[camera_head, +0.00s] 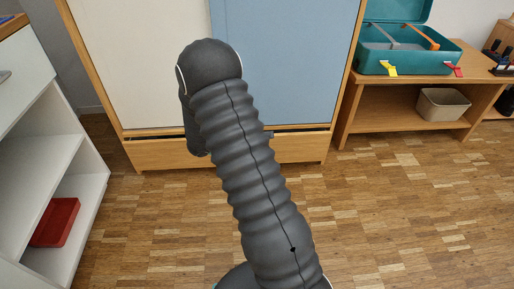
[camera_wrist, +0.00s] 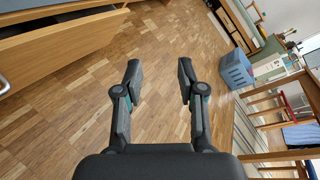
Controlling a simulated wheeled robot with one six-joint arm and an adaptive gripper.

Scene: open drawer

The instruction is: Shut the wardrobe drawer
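The wardrobe (camera_head: 285,60) stands ahead in the head view, with a cream door on the left and a blue door on the right. Its wooden drawer (camera_head: 298,150) is at the bottom, with a dark gap along its top edge; it looks a little pulled out. My arm covers the drawer's middle. In the wrist view the drawer's wooden front (camera_wrist: 60,45) is at the upper left, with a strip of its inside showing behind it. My gripper (camera_wrist: 159,78) is open and empty over the floor, to the right of the drawer front and apart from it. The head view hides the gripper's fingers.
A white shelf unit (camera_head: 92,190) with a red bin (camera_head: 56,222) stands at the left. A wooden bench (camera_head: 375,95) with a teal toolbox (camera_head: 405,58) stands at the right. A blue crate (camera_wrist: 236,69) shows in the wrist view. The parquet floor (camera_head: 400,210) before the wardrobe is clear.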

